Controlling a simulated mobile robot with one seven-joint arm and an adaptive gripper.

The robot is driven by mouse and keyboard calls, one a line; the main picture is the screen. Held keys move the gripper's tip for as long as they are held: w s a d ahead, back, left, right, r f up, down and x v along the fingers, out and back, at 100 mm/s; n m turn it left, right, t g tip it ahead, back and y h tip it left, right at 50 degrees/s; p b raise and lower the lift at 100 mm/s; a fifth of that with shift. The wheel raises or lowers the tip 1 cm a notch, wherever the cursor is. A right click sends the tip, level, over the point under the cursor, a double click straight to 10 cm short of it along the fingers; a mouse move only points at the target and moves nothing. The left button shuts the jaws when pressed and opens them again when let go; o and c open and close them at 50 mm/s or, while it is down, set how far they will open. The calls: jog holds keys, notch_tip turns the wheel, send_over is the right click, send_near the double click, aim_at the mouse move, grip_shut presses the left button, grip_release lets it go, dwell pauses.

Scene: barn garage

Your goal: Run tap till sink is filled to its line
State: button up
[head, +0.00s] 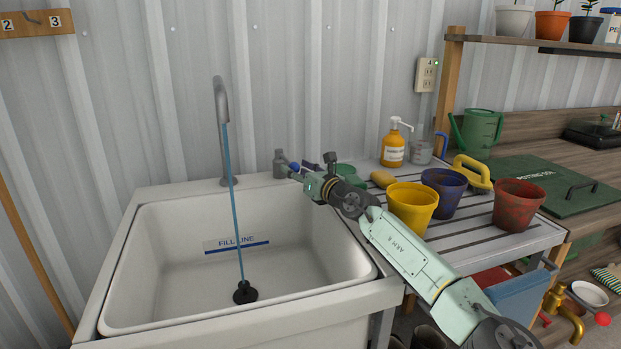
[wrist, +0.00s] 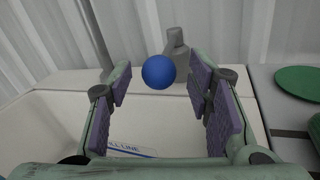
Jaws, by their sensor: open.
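The white sink (head: 160,260) is in the head view, with a blue FILL LINE mark (head: 237,247) on its back wall. A blue stream of water (head: 235,200) falls from the grey spout (head: 221,100) toward a black plug (head: 245,292) on the bottom. I see no clear water surface in the basin. The grey tap body (head: 280,162) stands on the back rim, with a blue ball knob (wrist: 158,72). My gripper (wrist: 160,84) is open. The knob shows between its purple-padded fingers in the wrist view; I cannot tell whether they touch it.
A green watering can (head: 481,132) stands behind. A corrugated wall is close behind the tap.

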jog(key=v, duration=1)
jog(key=shift+c, duration=0.2)
